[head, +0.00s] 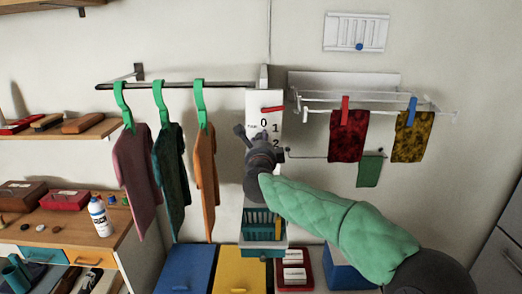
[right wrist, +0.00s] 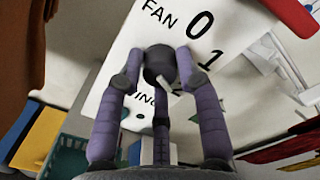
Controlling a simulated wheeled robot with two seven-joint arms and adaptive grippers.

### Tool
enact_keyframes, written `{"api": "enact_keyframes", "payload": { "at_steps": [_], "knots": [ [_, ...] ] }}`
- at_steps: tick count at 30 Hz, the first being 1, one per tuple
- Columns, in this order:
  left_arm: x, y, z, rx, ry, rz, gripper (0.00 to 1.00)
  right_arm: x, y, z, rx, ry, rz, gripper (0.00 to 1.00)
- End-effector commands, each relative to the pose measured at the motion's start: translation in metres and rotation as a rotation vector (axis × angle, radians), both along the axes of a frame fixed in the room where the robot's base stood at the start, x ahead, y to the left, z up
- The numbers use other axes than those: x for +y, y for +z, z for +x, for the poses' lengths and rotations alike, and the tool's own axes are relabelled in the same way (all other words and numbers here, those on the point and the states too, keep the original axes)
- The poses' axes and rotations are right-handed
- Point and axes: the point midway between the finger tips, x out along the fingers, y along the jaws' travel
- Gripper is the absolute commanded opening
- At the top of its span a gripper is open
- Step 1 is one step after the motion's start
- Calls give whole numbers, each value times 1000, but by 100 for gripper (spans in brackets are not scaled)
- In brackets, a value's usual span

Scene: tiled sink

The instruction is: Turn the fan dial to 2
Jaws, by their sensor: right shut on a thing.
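The white fan panel (head: 262,97) hangs on the wall, with 0, 1 and 2 printed down its right side. In the right wrist view the panel (right wrist: 118,55) reads FAN, 0 and 1; the 2 is mostly covered. The dark round fan dial (right wrist: 158,62) sits between the purple-grey fingers of my right gripper (right wrist: 158,72), which is shut on it. A pale pointer mark on the dial slants to the lower right in that view. In the head view my right gripper (head: 260,148) covers the dial. My left gripper is not in view.
A red bar (head: 272,109) sticks out by the panel. Clothes on green hangers, including an orange garment (head: 205,180), hang to the left. A drying rack (head: 370,102) with cloths is to the right. A teal basket (head: 262,222) is below.

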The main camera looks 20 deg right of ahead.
Motion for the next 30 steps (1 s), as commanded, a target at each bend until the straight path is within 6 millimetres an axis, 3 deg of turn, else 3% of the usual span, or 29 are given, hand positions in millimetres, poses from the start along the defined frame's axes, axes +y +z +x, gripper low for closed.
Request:
{"api": "enact_keyframes", "payload": {
  "at_steps": [9,26,27,29,30],
  "knots": [
    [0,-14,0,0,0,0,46,1,-3,0,-32,1,123,3],
    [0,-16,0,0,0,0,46,1,-2,0,-40,1,150,3],
    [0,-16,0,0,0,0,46,1,-2,0,-40,1,150,44],
    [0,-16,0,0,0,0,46,1,-1,0,-40,1,150,59],
    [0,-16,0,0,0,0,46,1,-1,0,-40,1,150,59]
  ]
}}
